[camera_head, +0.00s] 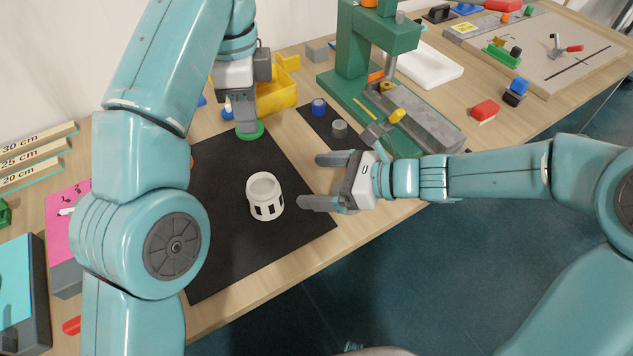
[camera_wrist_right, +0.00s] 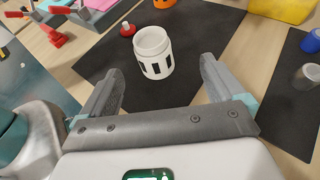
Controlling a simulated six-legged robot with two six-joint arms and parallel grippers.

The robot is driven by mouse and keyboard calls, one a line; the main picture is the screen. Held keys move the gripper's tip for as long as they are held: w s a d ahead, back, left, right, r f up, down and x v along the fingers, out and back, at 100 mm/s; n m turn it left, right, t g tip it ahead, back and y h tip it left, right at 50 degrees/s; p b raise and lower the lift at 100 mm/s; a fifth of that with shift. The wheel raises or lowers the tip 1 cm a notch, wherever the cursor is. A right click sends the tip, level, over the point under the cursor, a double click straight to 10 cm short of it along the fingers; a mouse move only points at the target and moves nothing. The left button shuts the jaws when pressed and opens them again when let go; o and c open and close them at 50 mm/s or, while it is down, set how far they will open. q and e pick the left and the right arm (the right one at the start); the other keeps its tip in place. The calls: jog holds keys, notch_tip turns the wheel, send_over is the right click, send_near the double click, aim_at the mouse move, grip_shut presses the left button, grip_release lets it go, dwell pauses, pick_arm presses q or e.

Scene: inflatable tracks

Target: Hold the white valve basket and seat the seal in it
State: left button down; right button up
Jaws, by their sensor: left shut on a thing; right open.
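The white valve basket (camera_head: 265,195), a round cup with dark slots in its side, stands upright on the black mat (camera_head: 215,265). In the right wrist view the basket (camera_wrist_right: 153,52) stands just beyond and between the fingertips. My right gripper (camera_head: 312,180) is open and empty, its fingers pointing at the basket from the right, apart from it. My left gripper (camera_head: 247,124) is pointed down behind the basket, shut on a green round piece (camera_head: 252,134), which appears to be the seal. Its fingers and arm hide part of this piece. The seal is apart from the basket.
A small red piece (camera_wrist_right: 127,30) lies on the mat beside the basket. A yellow bin (camera_head: 277,93) stands behind my left gripper. Blue (camera_head: 319,107) and grey (camera_head: 339,129) cylinders stand on a second dark mat. A green press (camera_head: 349,60) rises behind my right gripper.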

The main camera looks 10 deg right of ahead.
aim_at(257, 186)
jog(key=shift+n+g, duration=0.3)
jog(key=x, duration=0.8)
jog(key=s+a+x, duration=0.1)
jog(key=x, duration=0.3)
jog(key=shift+a, duration=0.2)
jog(key=shift+w, duration=0.1)
jog(key=c, duration=1.2)
jog(key=shift+o, duration=0.2)
jog(key=shift+r, duration=0.1)
